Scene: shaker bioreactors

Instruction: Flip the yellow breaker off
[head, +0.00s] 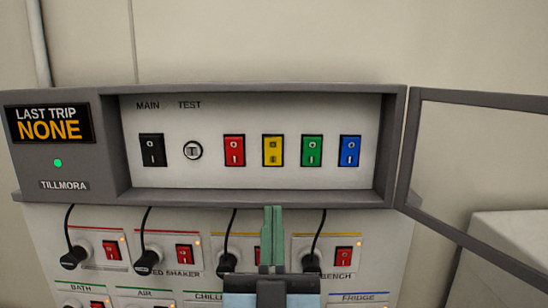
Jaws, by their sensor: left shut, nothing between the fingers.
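The yellow breaker (273,151) is a rocker switch in the recessed breaker panel (215,178). It sits between the red breaker (234,151) and the green breaker (312,151). I cannot tell clearly which side of its rocker is pressed in. My left gripper (272,212) is shut and empty, its green fingertips pointing up. In the head view the tips appear just below the yellow breaker, over the panel's lower ledge, and do not cover the switch. My right gripper is not in view.
A black main switch (152,150), a round test control (193,151) and a blue breaker (349,151) share the panel. The display reads LAST TRIP NONE (48,124) above a green light. A framed door (470,185) stands open at right. Plugged sockets with cords and red switches (185,253) lie below.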

